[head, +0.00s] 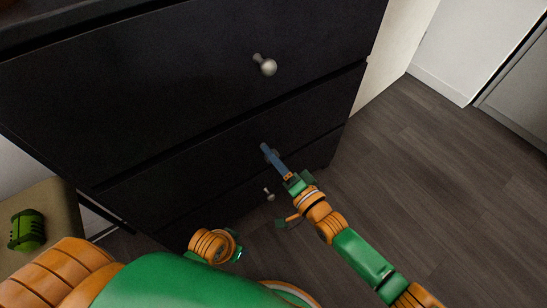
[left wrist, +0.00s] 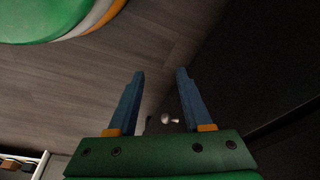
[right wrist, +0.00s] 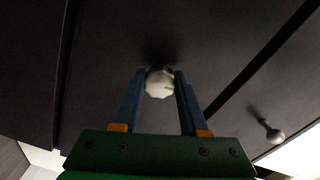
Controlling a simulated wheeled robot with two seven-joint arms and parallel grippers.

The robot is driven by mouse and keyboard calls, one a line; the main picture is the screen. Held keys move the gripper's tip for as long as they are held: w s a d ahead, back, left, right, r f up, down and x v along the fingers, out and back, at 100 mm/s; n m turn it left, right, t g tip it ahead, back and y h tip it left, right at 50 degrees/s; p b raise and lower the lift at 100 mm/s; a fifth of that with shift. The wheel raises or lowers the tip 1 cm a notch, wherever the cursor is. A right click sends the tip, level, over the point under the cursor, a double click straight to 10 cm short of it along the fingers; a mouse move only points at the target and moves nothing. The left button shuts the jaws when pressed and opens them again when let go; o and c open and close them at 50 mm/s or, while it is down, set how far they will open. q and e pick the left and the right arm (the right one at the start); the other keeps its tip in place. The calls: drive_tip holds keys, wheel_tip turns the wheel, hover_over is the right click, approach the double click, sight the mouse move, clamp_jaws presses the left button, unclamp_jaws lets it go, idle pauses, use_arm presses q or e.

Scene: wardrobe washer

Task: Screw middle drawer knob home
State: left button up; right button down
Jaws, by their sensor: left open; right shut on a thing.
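The middle drawer knob (right wrist: 159,84) is a pale, rounded knob on the black drawer front, held between the two blue fingers of my right gripper (right wrist: 160,76) in the right wrist view. My right gripper (head: 267,149) also shows in the head view, reaching to the middle drawer (head: 200,165); its fingers hide most of the knob there. Whether the knob sits flush against the front is hidden. My left gripper (left wrist: 160,74) is open in the left wrist view, with nothing between its fingertips. A small metal knob (left wrist: 170,120) shows beyond its fingers, near its palm.
The top drawer knob (head: 266,65) and a lower knob (head: 269,195) stand out from the black dresser (head: 150,75). A green object (head: 27,231) lies on a beige surface (head: 50,200) at left. The wooden floor (head: 430,160) is clear at right.

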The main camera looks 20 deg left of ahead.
use_arm(q)
drive_tip(key=shift+w+r, duration=0.1)
drive_tip(key=shift+r, duration=0.5)
use_arm(e)
drive_tip(key=shift+m, duration=0.9)
use_arm(q)
drive_tip(key=shift+r, duration=0.1)
use_arm(e)
drive_tip(key=shift+c, duration=2.2)
unclamp_jaws()
use_arm(q)
drive_tip(key=f, duration=0.2)
drive_tip(key=s+f+p, duration=0.1)
drive_tip(key=f+p, duration=0.1)
drive_tip(key=f, duration=0.1)
drive_tip(key=shift+s+a+f, duration=0.2)
drive_tip(key=shift+s+f, duration=0.1)
use_arm(e)
drive_tip(key=v, duration=0.7)
